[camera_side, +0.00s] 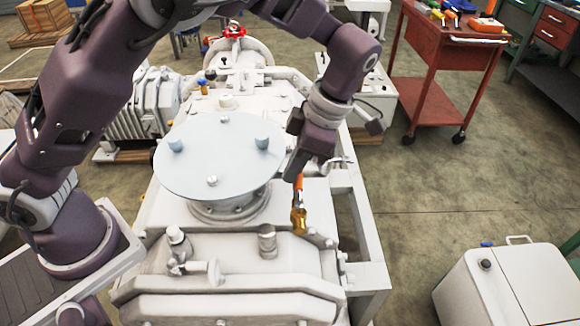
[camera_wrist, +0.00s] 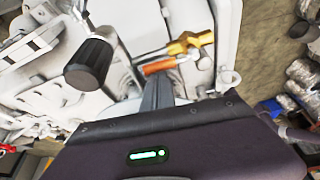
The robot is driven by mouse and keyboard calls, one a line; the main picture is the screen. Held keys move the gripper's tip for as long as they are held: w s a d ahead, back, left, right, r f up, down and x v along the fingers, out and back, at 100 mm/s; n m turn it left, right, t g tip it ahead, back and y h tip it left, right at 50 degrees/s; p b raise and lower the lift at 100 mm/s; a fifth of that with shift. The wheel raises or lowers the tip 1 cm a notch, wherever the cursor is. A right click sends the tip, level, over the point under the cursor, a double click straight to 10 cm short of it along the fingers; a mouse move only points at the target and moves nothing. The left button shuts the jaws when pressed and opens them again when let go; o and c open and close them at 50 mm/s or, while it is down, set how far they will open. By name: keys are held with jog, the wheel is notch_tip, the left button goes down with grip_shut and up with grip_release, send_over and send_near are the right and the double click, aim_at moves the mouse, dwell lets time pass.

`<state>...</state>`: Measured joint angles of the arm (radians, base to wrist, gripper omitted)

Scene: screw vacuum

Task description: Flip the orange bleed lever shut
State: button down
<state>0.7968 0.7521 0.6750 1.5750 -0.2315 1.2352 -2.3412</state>
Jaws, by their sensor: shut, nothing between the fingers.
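The orange bleed lever (camera_side: 299,183) stands up from its brass valve (camera_side: 299,219), on the white machine to the right of the round pale plate. In the wrist view the lever (camera_wrist: 159,66) lies alongside the brass valve body (camera_wrist: 189,43). My gripper (camera_side: 291,172) is shut and empty, pointing down beside the upper end of the lever. In the wrist view my closed fingertips (camera_wrist: 156,82) are right by the lever's near end. I cannot tell whether they touch it.
The round plate (camera_side: 218,156) with upright knobs is close to the left of my gripper. A metal fitting (camera_side: 267,241) stands left of the valve. A dark knob (camera_wrist: 89,63) is left of my fingers in the wrist view. Open floor (camera_side: 440,215) lies to the right.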

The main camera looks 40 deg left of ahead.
jog(key=m, duration=0.1)
jog(key=w+d+m+t, duration=0.1)
jog(key=m, duration=0.2)
jog(key=shift+w+d+y, duration=0.2)
jog(key=shift+d+y, duration=0.1)
jog(key=d+m+t+h, duration=0.1)
jog(key=d+m+t, duration=0.3)
jog(key=m, duration=0.9)
jog(key=shift+d+t, duration=0.3)
jog(key=shift+d, duration=0.75)
jog(key=shift+s, duration=0.1)
jog(key=v, duration=1)
